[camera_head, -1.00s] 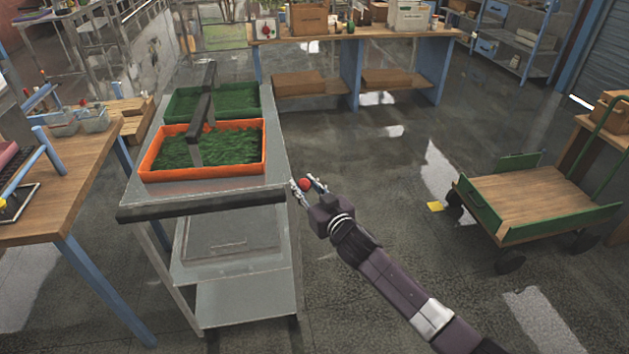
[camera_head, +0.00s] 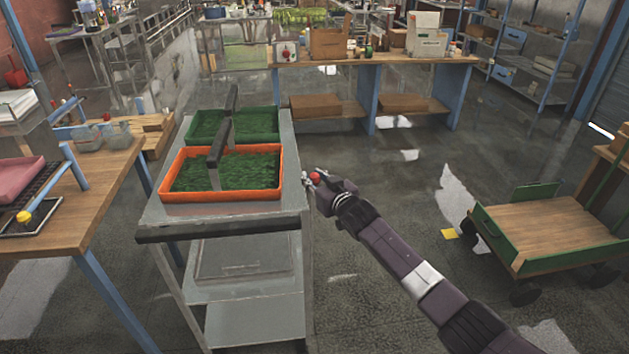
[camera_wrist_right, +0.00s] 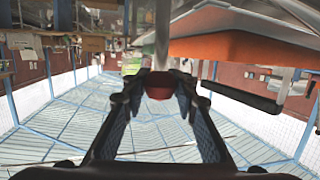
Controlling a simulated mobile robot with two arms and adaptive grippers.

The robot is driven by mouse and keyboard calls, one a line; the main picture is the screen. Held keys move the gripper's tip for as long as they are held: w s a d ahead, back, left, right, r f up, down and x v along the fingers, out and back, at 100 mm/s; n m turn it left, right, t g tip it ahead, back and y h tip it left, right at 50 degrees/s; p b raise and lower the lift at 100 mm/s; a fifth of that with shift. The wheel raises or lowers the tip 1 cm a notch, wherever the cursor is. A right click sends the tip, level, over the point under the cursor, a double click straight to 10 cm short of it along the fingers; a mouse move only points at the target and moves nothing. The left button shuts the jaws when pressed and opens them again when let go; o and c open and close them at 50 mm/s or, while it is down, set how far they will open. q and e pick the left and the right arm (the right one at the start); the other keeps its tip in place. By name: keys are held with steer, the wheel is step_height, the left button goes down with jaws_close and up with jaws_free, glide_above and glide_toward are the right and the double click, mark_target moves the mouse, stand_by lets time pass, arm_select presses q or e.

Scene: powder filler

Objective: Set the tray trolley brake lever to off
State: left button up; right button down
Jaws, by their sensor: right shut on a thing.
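The tray trolley (camera_head: 268,297) is a grey metal cart left of centre in the head view. An orange tray (camera_head: 227,198) and a green tray (camera_head: 228,140) stand on its top. The brake lever's red knob (camera_head: 315,177) is beside the trolley's right side. My right gripper (camera_head: 311,179) is shut on this knob. In the right wrist view the red knob (camera_wrist_right: 158,88) sits between the fingertips (camera_wrist_right: 158,84). The lever's shaft is mostly hidden, so its setting cannot be told. My left gripper is not in view.
A wooden workbench (camera_head: 100,185) stands close on the trolley's left. A flat cart with green sides (camera_head: 545,232) is at the right. A long bench (camera_head: 420,72) with boxes is at the back.

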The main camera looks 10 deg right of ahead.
steer(key=shift+w+d+r, duration=0.15)
steer(key=shift+w+r, duration=0.05)
steer(key=shift+w, duration=0.15)
steer(key=c, duration=1.8)
jaws_free()
steer(key=shift+c, duration=0.2)
steer(key=o, duration=0.3)
steer(key=shift+s+d+f, duration=0.1)
steer(key=shift+d, duration=0.05)
steer(key=shift+f, duration=0.1)
steer(key=shift+s, duration=0.2)
steer(key=v, duration=1.1)
steer(key=shift+s+r, duration=0.25)
steer(key=shift+r, duration=0.1)
steer(key=shift+d+f, duration=0.1)
steer(key=shift+d, duration=0.05)
